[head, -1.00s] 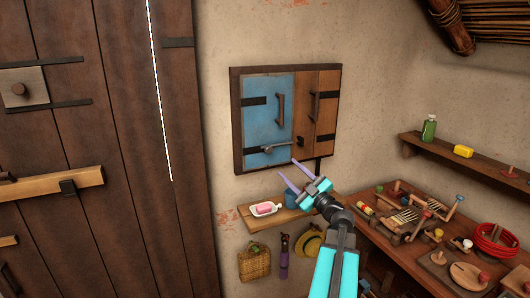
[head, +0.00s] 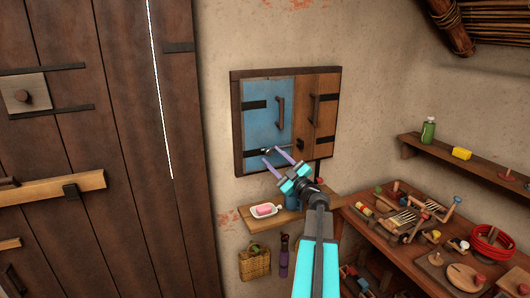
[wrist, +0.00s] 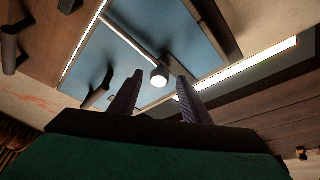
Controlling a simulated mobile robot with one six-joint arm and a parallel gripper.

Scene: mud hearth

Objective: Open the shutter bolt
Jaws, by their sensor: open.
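The small wooden shutter on the wall has a blue leaf (head: 264,105) and a brown leaf (head: 326,110), both shut in a dark frame. The dark bolt (head: 293,147) lies across the lower part of the blue leaf toward a bracket by the brown one, partly hidden by my fingers. Its round pale knob (wrist: 160,77) shows between my two fingertips in the wrist view. My gripper (head: 271,151) is open, with purple fingers pointing up-left at the bolt's left end; the wrist view also shows it (wrist: 159,79). I cannot tell whether a finger touches the knob.
A small shelf (head: 273,221) under the shutter holds a soap dish (head: 264,211) and a blue cup (head: 292,199). A cluttered workbench (head: 385,238) stands to the right, a wall shelf (head: 450,168) above it. A large plank door (head: 120,130) fills the left.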

